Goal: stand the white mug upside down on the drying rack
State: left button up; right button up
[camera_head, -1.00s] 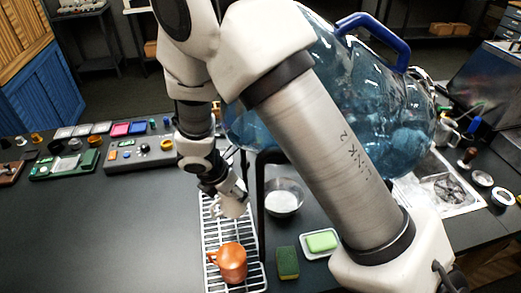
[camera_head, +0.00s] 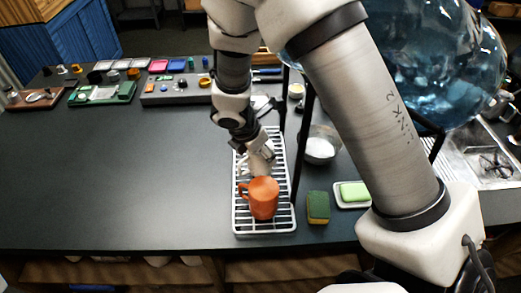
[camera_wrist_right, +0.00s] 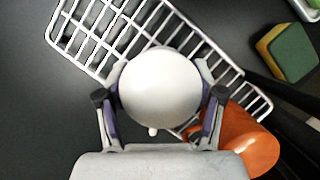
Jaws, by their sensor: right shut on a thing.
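The white mug (camera_wrist_right: 160,88) is upside down in the right wrist view, its base facing the camera and its small handle at the lower edge. My right gripper (camera_wrist_right: 160,100) is shut on it, one finger on each side. In the head view the right gripper (camera_head: 258,158) is over the far part of the white wire drying rack (camera_head: 238,222), behind the orange mug. I cannot tell whether the white mug's rim touches the rack. My left gripper is not in view.
An orange mug (camera_head: 264,198) stands on the near part of the rack, close to the white mug. Right of the rack are a green and yellow sponge (camera_head: 318,207), a soap dish (camera_head: 352,196) and a glass bowl (camera_head: 320,148). The counter left of the rack is clear.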

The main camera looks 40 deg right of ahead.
jog(key=shift+d, duration=0.15)
jog(key=o, duration=1.2)
jog(key=shift+w, duration=0.1)
jog(key=v, duration=1.2)
